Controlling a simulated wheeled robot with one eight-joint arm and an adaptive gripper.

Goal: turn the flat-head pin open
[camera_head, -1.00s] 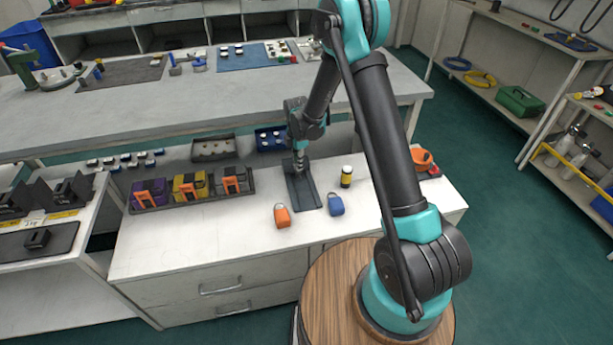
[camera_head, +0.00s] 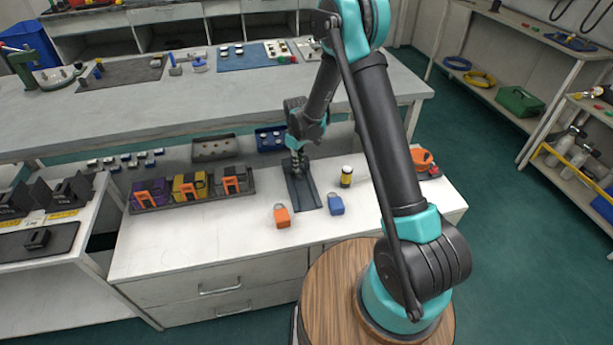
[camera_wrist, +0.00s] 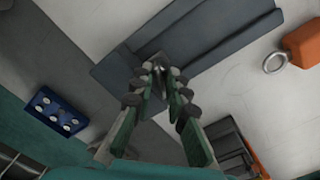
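The flat-head pin (camera_wrist: 159,67) shows as a small metallic piece on a dark grey plate (camera_wrist: 225,35) in the wrist view. In the head view the plate (camera_head: 304,194) lies on the white counter. My gripper (camera_wrist: 160,82) points down at the plate's far end, its fingertips on either side of the pin. A gap shows between the fingers, and I see no clear contact with the pin. My gripper (camera_head: 298,168) is small in the head view and hides the pin there. How the pin's flat head is turned is too small to tell.
A tray (camera_head: 195,197) with several coloured units is at the left. A blue tray (camera_head: 270,139) lies behind. The counter's front is clear.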

